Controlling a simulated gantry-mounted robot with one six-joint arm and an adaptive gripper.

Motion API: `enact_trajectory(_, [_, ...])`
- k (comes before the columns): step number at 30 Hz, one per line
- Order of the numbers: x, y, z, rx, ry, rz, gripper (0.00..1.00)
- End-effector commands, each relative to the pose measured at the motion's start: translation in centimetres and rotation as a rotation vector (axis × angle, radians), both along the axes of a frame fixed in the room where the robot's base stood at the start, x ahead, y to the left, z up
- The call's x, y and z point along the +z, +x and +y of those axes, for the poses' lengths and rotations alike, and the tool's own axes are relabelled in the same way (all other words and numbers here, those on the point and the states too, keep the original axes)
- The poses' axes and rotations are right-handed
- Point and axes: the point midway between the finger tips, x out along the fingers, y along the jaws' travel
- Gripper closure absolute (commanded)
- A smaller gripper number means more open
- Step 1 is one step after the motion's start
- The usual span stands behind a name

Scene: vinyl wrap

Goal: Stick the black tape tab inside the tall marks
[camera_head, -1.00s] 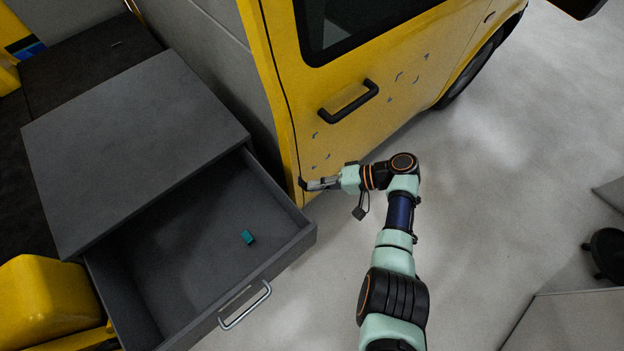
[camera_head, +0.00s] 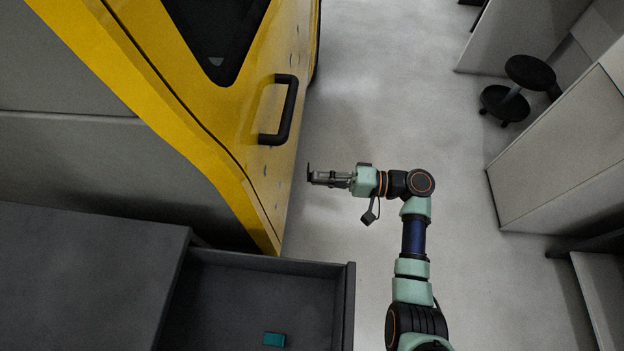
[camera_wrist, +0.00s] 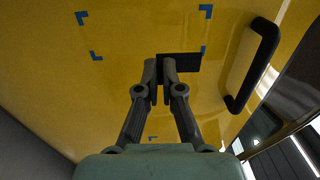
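My gripper (camera_head: 314,178) is beside the yellow door (camera_head: 262,180), with a gap between its tip and the door in the head view. In the wrist view my gripper (camera_wrist: 160,70) is shut on the black tape tab (camera_wrist: 182,62), which sticks out ahead of the fingertips, mostly to the right. The tab also shows as a thin dark strip in the head view (camera_head: 309,172). Blue corner marks (camera_wrist: 82,17) on the door frame a patch beyond the tab. The tab overlaps the lower right part of this patch in the picture. Another blue mark (camera_wrist: 152,138) shows between the fingers.
A black door handle (camera_head: 283,112) sticks out from the door; in the wrist view it is right of the tab. A grey open drawer (camera_head: 345,300) with a teal block (camera_head: 274,339) stands below.

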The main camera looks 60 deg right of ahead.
Motion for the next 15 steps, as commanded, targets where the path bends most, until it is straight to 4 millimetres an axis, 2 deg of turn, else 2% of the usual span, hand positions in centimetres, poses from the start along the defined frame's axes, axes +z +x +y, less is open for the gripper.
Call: enact_trajectory(15, [-0.1,5.4,3.1,0.004,0.0,0.001,1.0])
